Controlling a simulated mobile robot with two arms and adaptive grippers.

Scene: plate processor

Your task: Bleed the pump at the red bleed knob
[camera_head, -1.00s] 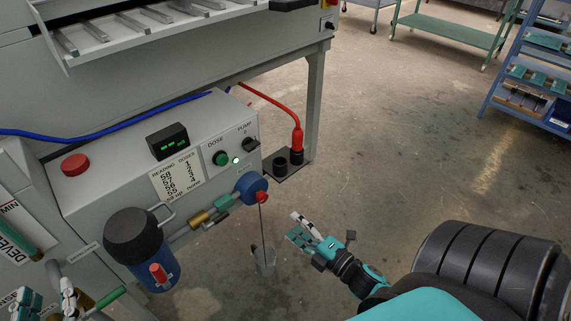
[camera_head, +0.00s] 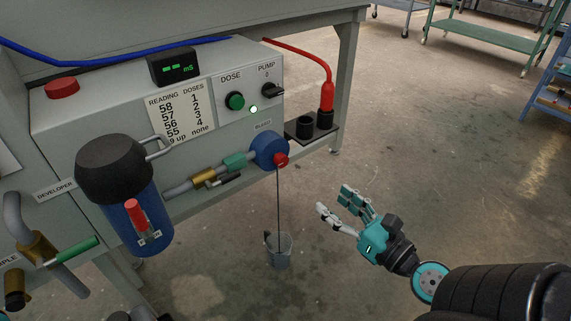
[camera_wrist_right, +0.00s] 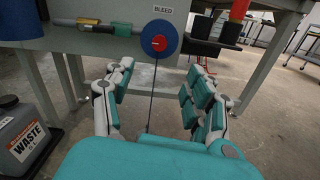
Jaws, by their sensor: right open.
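The red bleed knob (camera_head: 281,160) sits on the front of the round blue pump head (camera_head: 266,149), under the BLEED label. In the right wrist view the red knob (camera_wrist_right: 159,43) is ahead, centred between my fingers. A thin dark line runs from the knob down to a clear jug (camera_head: 280,252) below; I cannot tell if it is a tube or liquid. My right gripper (camera_head: 335,200) is open and empty, right of and below the knob, apart from it. It also shows in the right wrist view (camera_wrist_right: 158,75). My left gripper is out of view.
The panel has a green DOSE button (camera_head: 235,101), a black PUMP switch (camera_head: 273,90) and a lit lamp (camera_head: 253,109). A black holder (camera_head: 312,130) with a red probe (camera_head: 327,97) juts out right of the pump. A WASTE container (camera_wrist_right: 24,135) stands left.

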